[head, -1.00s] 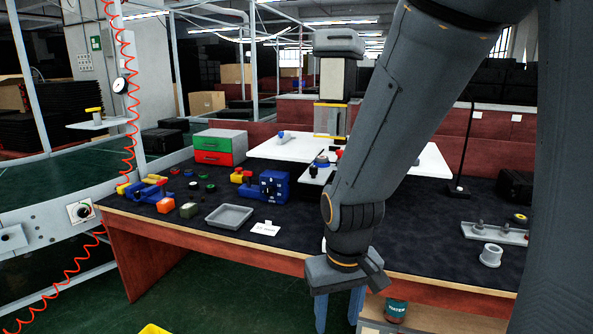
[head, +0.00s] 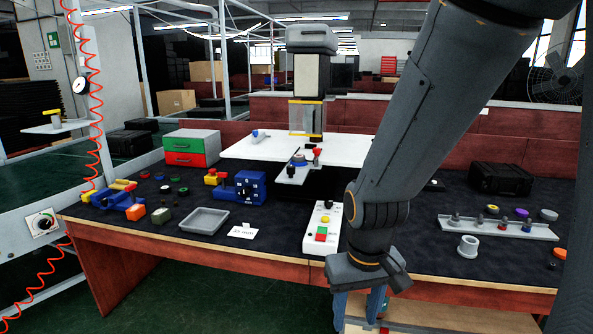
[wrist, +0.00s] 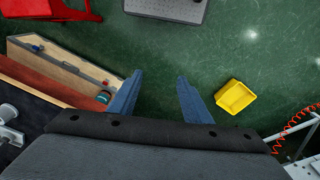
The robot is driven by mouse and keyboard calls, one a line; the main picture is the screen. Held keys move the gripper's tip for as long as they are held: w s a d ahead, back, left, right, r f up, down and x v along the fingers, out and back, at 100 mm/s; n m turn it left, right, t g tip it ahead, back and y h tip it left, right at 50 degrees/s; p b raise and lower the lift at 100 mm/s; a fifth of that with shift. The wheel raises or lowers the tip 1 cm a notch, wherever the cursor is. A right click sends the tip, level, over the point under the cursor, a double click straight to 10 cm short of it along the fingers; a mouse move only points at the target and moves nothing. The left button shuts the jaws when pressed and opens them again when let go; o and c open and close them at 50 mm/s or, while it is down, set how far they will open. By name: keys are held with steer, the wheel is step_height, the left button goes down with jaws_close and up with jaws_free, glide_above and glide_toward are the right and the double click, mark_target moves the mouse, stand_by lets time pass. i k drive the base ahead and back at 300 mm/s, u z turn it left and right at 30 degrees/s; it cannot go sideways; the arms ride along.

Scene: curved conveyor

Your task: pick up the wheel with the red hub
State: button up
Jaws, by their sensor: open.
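My gripper (head: 358,305) hangs in front of the table's front edge, below the tabletop. In the wrist view its two blue fingers (wrist: 158,85) are spread apart with nothing between them, above the green floor. I cannot pick out the wheel with the red hub for certain. Several small dark round pieces (head: 165,189) lie at the left of the table, near the red and green drawer box (head: 191,148). Their hub colours are too small to tell.
A grey empty tray (head: 203,222), a blue machine (head: 243,187) and a button box (head: 321,228) stand along the table. A grey ring (head: 468,247) stands before the long tray. A black case (head: 501,178) is behind. A yellow bin (wrist: 235,97) is on the floor.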

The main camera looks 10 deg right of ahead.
mark_target(295, 158)
steer(key=z, duration=0.45)
steer(key=k, duration=0.6)
steer(key=z, duration=0.05)
steer(key=i, duration=0.35)
steer(key=u, duration=0.85)
steer(key=i, duration=1.25)
steer(key=z, duration=0.5)
